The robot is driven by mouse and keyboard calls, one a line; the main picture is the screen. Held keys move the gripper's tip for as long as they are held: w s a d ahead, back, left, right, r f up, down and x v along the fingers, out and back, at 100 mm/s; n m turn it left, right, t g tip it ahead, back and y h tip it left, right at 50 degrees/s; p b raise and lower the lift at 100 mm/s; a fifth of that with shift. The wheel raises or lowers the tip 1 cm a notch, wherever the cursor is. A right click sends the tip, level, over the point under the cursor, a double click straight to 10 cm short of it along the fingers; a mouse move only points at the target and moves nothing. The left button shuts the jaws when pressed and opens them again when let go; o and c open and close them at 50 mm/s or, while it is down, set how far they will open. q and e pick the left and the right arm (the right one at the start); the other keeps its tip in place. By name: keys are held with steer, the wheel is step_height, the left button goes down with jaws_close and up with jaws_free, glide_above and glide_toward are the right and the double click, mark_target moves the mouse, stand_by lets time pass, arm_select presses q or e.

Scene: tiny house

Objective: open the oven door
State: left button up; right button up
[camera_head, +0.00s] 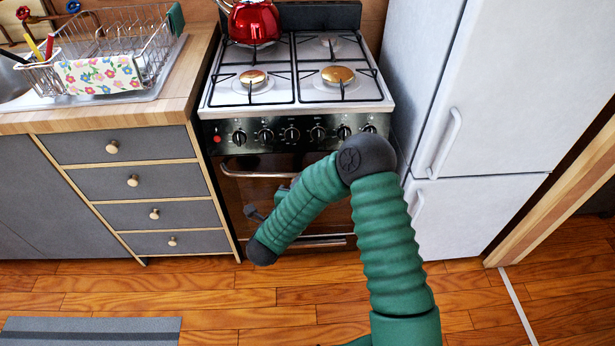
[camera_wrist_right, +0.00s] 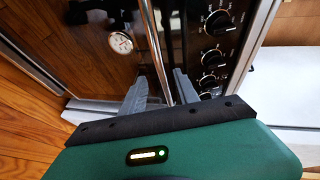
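The oven (camera_head: 300,130) stands in the middle of the head view, below the gas hob. Its dark glass door (camera_head: 233,195) looks closed. The door's metal bar handle (camera_head: 240,172) runs across the top of the door, partly hidden by my right arm. In the right wrist view my right gripper (camera_wrist_right: 160,77) is open at the door, and the handle bar (camera_wrist_right: 154,40) passes between its two grey fingers, closer to the right finger. Whether a finger touches the bar I cannot tell. In the head view my forearm mostly hides this gripper. My left gripper is not in view.
A red kettle (camera_head: 254,22) stands on the hob. Drawers (camera_head: 135,182) are left of the oven and a white fridge (camera_head: 480,100) is right of it. The wooden floor (camera_head: 240,305) before the oven is clear; a grey mat (camera_head: 90,331) lies at bottom left.

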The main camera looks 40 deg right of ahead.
steer(key=b+x, duration=0.1)
steer(key=x, duration=0.5)
steer(key=shift+s+d+f, duration=0.15)
steer(key=shift+w+d, duration=0.15)
steer(key=shift+w, duration=0.2)
steer(key=shift+d, duration=0.1)
steer(key=shift+c, duration=0.4)
steer(key=shift+d, duration=0.1)
steer(key=c, duration=0.7)
jaws_close()
steer(key=shift+a+f, duration=0.1)
steer(key=shift+a, duration=0.1)
